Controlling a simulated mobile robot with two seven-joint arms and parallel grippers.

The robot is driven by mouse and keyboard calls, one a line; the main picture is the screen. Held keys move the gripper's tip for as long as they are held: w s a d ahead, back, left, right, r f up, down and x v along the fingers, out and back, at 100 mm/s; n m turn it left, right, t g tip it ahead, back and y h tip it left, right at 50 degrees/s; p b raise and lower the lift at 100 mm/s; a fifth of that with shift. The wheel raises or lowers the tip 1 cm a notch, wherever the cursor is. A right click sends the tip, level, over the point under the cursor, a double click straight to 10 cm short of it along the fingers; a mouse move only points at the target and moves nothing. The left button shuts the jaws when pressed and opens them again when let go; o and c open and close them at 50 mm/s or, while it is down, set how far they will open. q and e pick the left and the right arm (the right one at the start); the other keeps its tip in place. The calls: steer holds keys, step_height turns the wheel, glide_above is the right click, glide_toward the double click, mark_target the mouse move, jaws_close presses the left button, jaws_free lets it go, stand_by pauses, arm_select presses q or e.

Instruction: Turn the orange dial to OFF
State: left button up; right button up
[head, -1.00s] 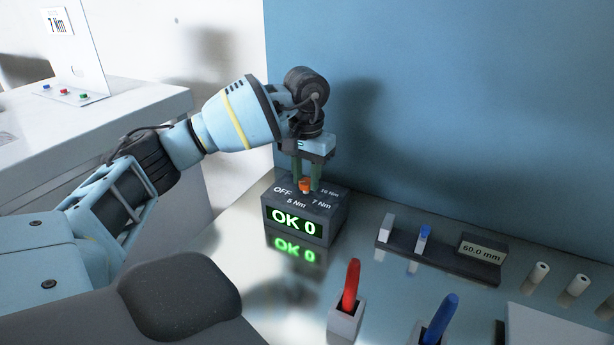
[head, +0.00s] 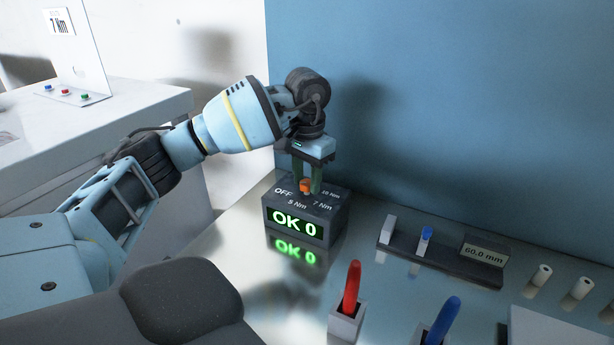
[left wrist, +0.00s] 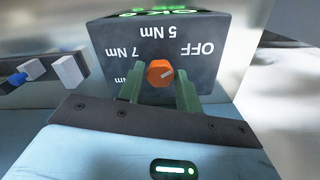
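The orange dial (head: 305,186) sits on top of a dark dispenser box (head: 290,208) with labels OFF, 5 Nm, 7 Nm and 10 Nm. The box's front display (head: 295,223) reads "OK 0" in green. My left gripper (head: 306,184) points down over the box, its green fingers on either side of the dial. In the left wrist view, the dial (left wrist: 160,73) lies between the fingertips (left wrist: 159,76), with a visible gap on each side. A pale mark on the dial points roughly toward the OFF label. My right gripper is not in view.
A blue wall panel (head: 430,100) stands close behind the box. To the right are a dark rack (head: 440,258) with a "60.0 mm" display, a red-handled tool (head: 352,287) and a blue-handled tool (head: 442,318) in holders, and white cylinders (head: 540,280).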

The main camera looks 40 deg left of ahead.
mark_target(307, 183)
arm_select(q)
steer(key=o, duration=0.3)
steer(key=shift+r, duration=0.1)
step_height(307, 183, up, 8)
steer(key=shift+f+p, duration=0.15)
steer(key=shift+p, duration=0.15)
steer(key=shift+f, duration=0.1)
stand_by(0.6)
